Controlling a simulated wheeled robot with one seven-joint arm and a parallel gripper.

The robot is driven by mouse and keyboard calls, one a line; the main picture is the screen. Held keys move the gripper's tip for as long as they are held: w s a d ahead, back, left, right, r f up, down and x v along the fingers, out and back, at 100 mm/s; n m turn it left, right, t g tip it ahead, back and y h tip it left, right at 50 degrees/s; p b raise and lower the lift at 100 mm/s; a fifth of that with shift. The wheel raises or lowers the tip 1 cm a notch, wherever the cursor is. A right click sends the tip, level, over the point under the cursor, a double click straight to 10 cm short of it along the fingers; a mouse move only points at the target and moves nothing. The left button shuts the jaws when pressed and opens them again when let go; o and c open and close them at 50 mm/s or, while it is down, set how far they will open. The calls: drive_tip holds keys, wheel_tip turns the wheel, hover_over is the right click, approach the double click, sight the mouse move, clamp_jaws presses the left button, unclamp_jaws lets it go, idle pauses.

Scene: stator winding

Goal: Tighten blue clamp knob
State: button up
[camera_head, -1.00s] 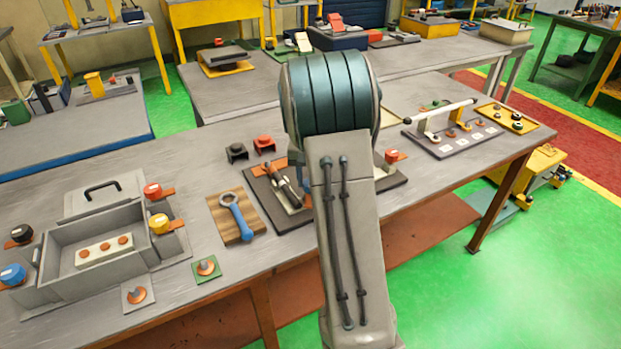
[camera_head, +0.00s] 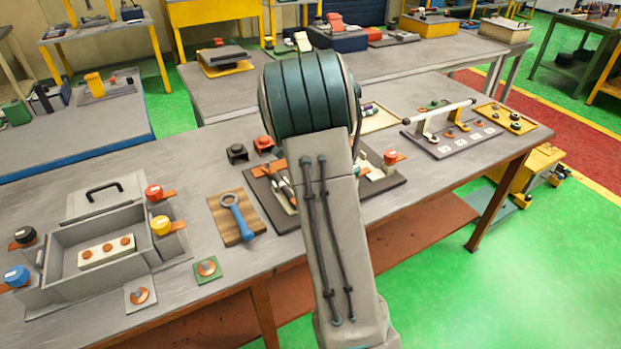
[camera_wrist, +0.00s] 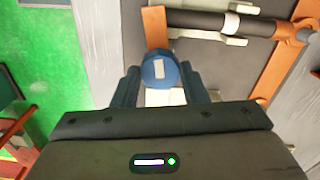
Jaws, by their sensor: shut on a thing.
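In the wrist view a round blue clamp knob (camera_wrist: 160,70) with a white mark sits between the two dark blue fingers of my gripper (camera_wrist: 160,88), which are shut on it. An orange bracket (camera_wrist: 155,27) lies just beyond the knob. A dark shaft (camera_wrist: 205,20) runs to the right into another orange bracket (camera_wrist: 285,45). In the head view my arm hides the gripper and this knob. The dark fixture board (camera_head: 392,186) shows on both sides of the arm.
An open grey box (camera_head: 95,270) with black, red, yellow and another blue knob (camera_head: 16,275) stands at left. A blue wrench (camera_head: 237,215) lies on a wooden board. A black bar handle (camera_head: 102,188) rises behind the box. A white-handled fixture (camera_head: 440,112) stands right.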

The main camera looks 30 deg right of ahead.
drive_tip(key=shift+w+r+m, duration=0.15)
drive_tip(key=shift+r+m, duration=0.1)
drive_tip(key=shift+m, duration=0.15)
drive_tip(key=o, duration=1)
drive_tip(key=shift+c, duration=0.2)
drive_tip(key=shift+f, duration=0.1)
wheel_tip(320, 180, up, 14)
drive_tip(key=shift+b, duration=0.35)
drive_tip(key=shift+f, duration=0.1)
